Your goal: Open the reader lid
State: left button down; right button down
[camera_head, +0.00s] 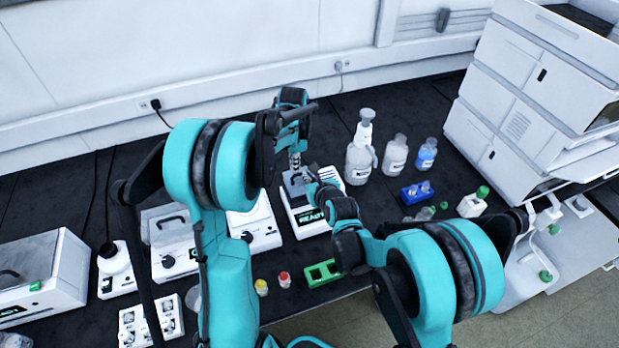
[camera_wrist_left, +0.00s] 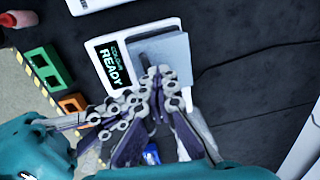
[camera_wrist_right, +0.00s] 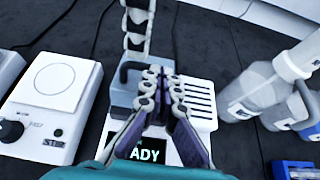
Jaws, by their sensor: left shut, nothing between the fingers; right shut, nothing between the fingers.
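The reader (camera_head: 306,216) is a small white device with a dark display that says READY; its display also shows in the left wrist view (camera_wrist_left: 114,66). Its grey lid (camera_wrist_left: 172,52) looks closed, and its edge shows in the right wrist view (camera_wrist_right: 122,92). A dark handle (camera_wrist_right: 127,70) stands on the lid. My left gripper (camera_head: 296,165) is shut and empty, above the lid; its fingertips (camera_wrist_left: 160,74) overlap the lid in its wrist view. My right gripper (camera_head: 311,181) is shut and empty, close over the reader; its fingers (camera_wrist_right: 164,76) hide part of the lid.
A white balance-like device (camera_head: 258,226) stands left of the reader. Wash bottles (camera_head: 359,155) and a blue rack (camera_head: 416,193) stand to the right. A green block (camera_head: 321,273) lies in front. White instrument stacks (camera_head: 530,90) fill the far right.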

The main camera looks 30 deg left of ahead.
pick_arm(q)
jog(key=shift+s+d+r, duration=0.1)
jog(key=shift+d, duration=0.05)
pick_arm(e)
jog(key=shift+w+a+r, duration=0.35)
jog(key=shift+a+r, duration=0.1)
pick_arm(q)
jog(key=c, duration=2.3)
grip_release()
jog(key=o, duration=0.7)
pick_arm(e)
jog(key=shift+f, duration=0.1)
